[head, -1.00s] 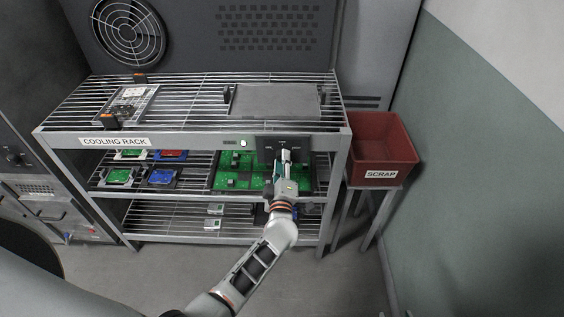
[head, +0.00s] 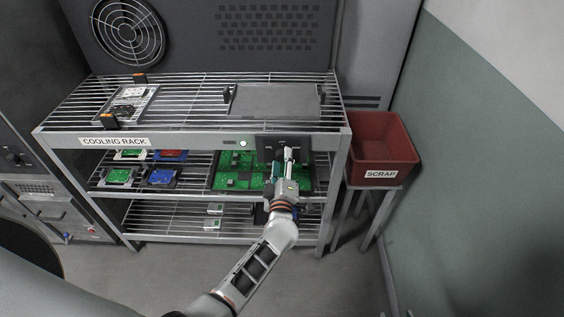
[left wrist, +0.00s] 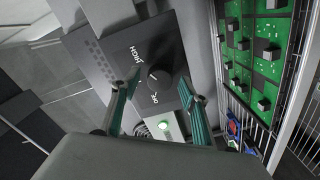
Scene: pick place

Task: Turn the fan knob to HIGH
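The dark fan control panel (head: 268,141) sits at the right end of the rack's front rail. In the left wrist view, the round black fan knob (left wrist: 158,76) shows on this panel with a small pale mark on it. A HIGH label (left wrist: 135,56) is printed to one side, and a shorter label beside the knob is hard to read. My left gripper (head: 289,153) is at the panel and hides the knob in the head view. In the left wrist view, its two fingers (left wrist: 158,78) are apart, one on each side of the knob. I cannot tell whether they touch it.
A green light (head: 243,143) is lit left of the panel. Green circuit boards (head: 231,181) lie on the middle shelf below. The rack's top (head: 190,95) carries a grey tray (head: 275,100). A red scrap bin (head: 382,138) stands close on the right.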

